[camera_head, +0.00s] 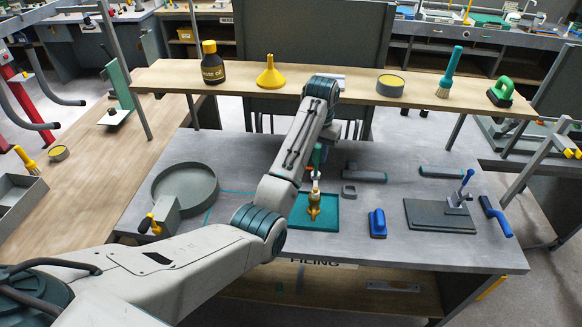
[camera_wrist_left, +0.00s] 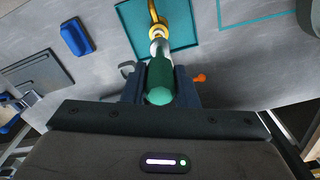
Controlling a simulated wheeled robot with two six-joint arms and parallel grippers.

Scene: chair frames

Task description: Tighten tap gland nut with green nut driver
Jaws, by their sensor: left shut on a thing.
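The brass tap (camera_head: 314,205) stands on the teal tray (camera_head: 331,214) on the grey bench; it also shows at the top of the left wrist view (camera_wrist_left: 157,29). My left gripper (camera_wrist_left: 160,84) is shut on the green nut driver (camera_wrist_left: 160,78) by its handle. The driver's metal shaft points at the tap and overlaps its near end in the wrist view. In the head view my left gripper (camera_head: 318,158) is above the tap, mostly hidden by my arm. Whether the socket is seated on the gland nut cannot be told. My right gripper is not in view.
A round grey pan (camera_head: 185,187) is left. A raised shelf (camera_head: 346,97) behind holds a bottle (camera_head: 212,66), a yellow funnel (camera_head: 270,74) and brushes.

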